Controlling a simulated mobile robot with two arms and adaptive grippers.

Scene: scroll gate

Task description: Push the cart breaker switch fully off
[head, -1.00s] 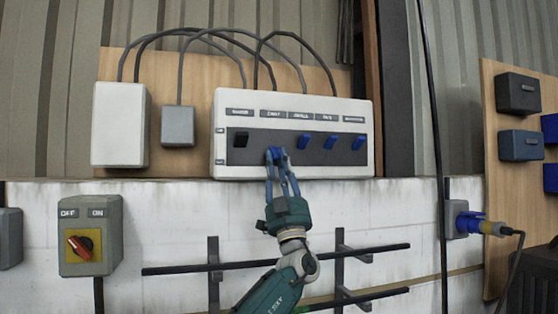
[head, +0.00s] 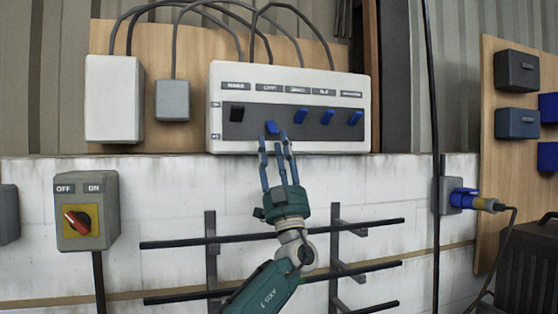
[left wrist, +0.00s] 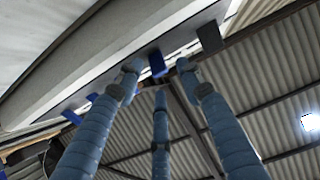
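The breaker panel (head: 214,145) is a white box on the wall with a row of switches on a dark strip. The cart switch (head: 271,128) is the blue one second from the left. Its lever sits lower than its neighbours'; the on and off marks are too small to read. In the left wrist view the blue lever (left wrist: 157,64) shows beyond the fingertips. My left gripper (head: 274,142) is just below it, pointing up, three fingers spread, holding nothing. It also shows in the left wrist view (left wrist: 157,80). My right gripper is not in view.
A black switch (head: 237,113) is left of the cart switch, and more blue switches (head: 301,115) are to its right. Dark rails (head: 165,244) cross the wall below. A red rotary switch box (head: 111,220) is at left.

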